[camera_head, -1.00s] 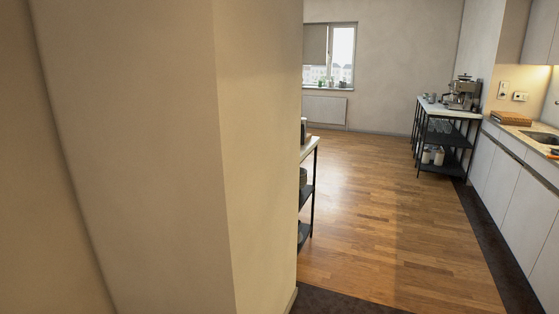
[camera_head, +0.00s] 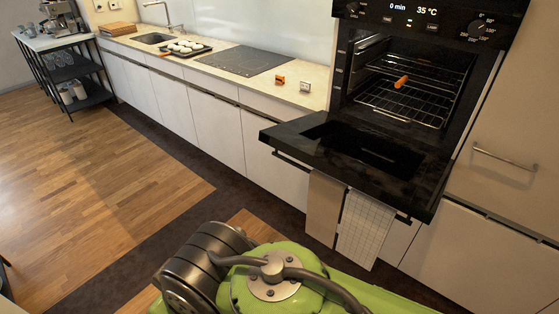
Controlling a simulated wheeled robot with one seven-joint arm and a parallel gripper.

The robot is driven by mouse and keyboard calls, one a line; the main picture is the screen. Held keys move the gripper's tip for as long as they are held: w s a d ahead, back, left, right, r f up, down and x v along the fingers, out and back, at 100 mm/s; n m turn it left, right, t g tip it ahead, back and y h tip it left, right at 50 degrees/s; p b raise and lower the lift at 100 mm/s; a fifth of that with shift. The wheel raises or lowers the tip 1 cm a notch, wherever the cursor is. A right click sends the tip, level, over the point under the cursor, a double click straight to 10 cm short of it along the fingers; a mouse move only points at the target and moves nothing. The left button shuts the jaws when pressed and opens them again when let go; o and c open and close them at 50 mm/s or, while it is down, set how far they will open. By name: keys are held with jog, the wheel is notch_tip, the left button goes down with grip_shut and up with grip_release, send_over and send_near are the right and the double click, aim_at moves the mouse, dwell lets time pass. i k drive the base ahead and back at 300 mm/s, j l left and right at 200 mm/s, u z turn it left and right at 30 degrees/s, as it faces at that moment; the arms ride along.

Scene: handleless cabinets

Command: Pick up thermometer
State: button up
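I cannot pick out the thermometer for certain. A small orange object (camera_head: 279,79) and a small white and reddish object (camera_head: 305,86) lie on the counter to the right of the hob; both are too small to identify. Another orange, elongated object (camera_head: 401,82) lies on the rack inside the open oven. My green and grey arm shows at the bottom of the view. My gripper is not in view.
The black oven door (camera_head: 350,148) is folded down and juts out, with two towels (camera_head: 364,229) hanging from its handle. The counter (camera_head: 230,80) holds a muffin tray (camera_head: 183,49) and a hob (camera_head: 244,60). Wooden floor (camera_head: 95,165) is clear at left.

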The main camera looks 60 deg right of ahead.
aim_at(305, 86)
jog(key=z, duration=2.8)
jog(key=i+j, duration=0.4)
jog(key=i+j+z, duration=0.1)
jog(key=i+j, duration=0.25)
jog(key=j, duration=0.2)
jog(key=i+j, duration=0.35)
jog(key=j, duration=0.2)
jog(key=i+j+z, duration=0.1)
jog(key=i+j, duration=0.25)
jog(key=j, duration=0.15)
jog(key=i+j, duration=0.35)
jog(key=j, duration=0.2)
jog(key=i+j+z, duration=0.1)
jog(key=i+j, duration=0.25)
jog(key=j, duration=0.2)
jog(key=i+j, duration=0.3)
jog(key=j, duration=0.25)
jog(key=i+j+z, duration=0.1)
jog(key=i+j, duration=0.25)
jog(key=j, duration=0.2)
